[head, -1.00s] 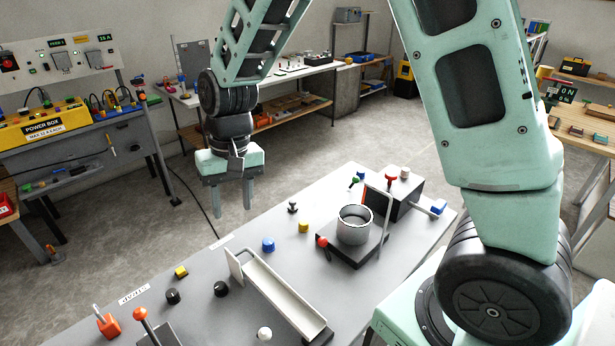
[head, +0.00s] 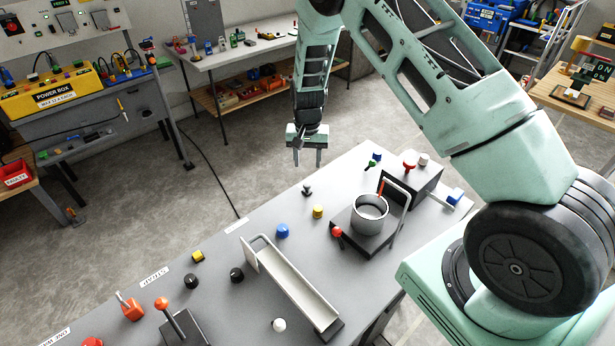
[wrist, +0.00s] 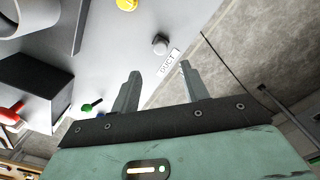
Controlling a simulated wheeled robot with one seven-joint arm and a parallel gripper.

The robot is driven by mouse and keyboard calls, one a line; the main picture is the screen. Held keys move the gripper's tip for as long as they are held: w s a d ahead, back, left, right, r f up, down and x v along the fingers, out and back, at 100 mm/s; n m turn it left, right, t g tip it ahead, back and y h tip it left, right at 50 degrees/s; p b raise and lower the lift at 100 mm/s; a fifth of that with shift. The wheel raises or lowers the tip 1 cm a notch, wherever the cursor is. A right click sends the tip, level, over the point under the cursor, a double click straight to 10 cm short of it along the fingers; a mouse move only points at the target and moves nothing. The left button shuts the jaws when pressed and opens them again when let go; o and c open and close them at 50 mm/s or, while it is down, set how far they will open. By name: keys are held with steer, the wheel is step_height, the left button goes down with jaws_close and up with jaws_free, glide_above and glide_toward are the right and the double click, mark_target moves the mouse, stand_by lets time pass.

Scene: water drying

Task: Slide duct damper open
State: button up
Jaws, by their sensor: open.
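My gripper (head: 308,160) is open and empty, fingers pointing down, near the far edge of the grey table. In the wrist view its two fingers (wrist: 156,72) are spread apart, and a label reading DUCT (wrist: 169,62) lies beyond them beside a small grey knob (wrist: 160,44). That knob looks dark in the head view (head: 307,190). A grey open cylinder (head: 369,222) stands on a dark plate (head: 346,238) with a red ball knob (head: 337,231) at its front left corner. I cannot tell which part is the damper.
A pale sloping channel (head: 290,280) and several knobs occupy the table's front. Open floor (head: 240,150) lies beyond the table.

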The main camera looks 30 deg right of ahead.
mark_target(307, 184)
step_height(307, 184, down, 9)
steer(key=p, duration=0.2)
steer(key=shift+p, duration=0.3)
